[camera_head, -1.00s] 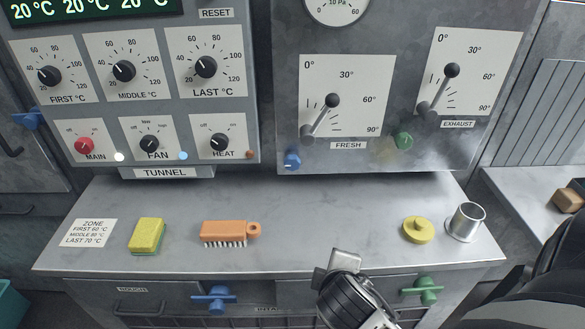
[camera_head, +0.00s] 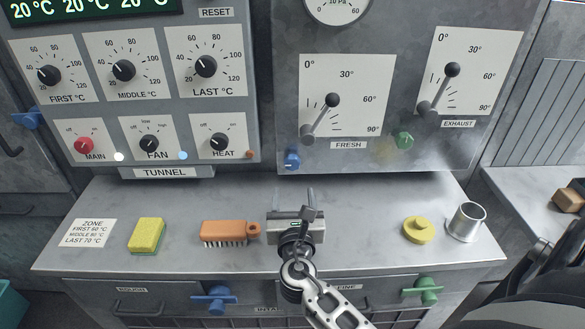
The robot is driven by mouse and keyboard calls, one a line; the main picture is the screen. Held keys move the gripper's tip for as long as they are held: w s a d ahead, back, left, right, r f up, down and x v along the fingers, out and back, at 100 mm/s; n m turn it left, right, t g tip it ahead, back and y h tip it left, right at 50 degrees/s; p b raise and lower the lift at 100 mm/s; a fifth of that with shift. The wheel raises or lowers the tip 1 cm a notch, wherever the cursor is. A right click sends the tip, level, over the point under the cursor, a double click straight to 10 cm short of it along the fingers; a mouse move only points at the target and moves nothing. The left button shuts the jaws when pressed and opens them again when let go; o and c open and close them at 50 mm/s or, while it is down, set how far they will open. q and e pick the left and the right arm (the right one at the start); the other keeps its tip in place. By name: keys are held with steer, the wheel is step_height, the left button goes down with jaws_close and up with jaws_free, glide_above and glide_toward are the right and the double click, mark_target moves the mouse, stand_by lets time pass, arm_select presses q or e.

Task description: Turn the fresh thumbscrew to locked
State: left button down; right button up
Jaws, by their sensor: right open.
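The fresh thumbscrew is a small blue knob (camera_head: 292,159) at the lower left of the FRESH plate (camera_head: 340,95), on the front of the grey panel. The FRESH lever (camera_head: 322,116) has a dark ball at its upper end and slants down to the left. My right gripper (camera_head: 296,193) is open and empty, with its two fingers pointing up toward the panel. It is over the counter, below the blue thumbscrew and apart from it. My left gripper is not in view.
An orange brush (camera_head: 224,232) lies just left of my right gripper. A yellow sponge (camera_head: 146,236), a yellow knobbed disc (camera_head: 418,230) and a metal cup (camera_head: 466,222) stand on the counter (camera_head: 350,235). The EXHAUST plate has a green thumbscrew (camera_head: 404,141).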

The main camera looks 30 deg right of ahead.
mark_target(292, 166)
steer(key=b+x, duration=0.2)
steer(key=x, duration=0.8)
steer(key=shift+w+d, duration=0.25)
steer(key=shift+d, duration=0.05)
steer(key=c, duration=1)
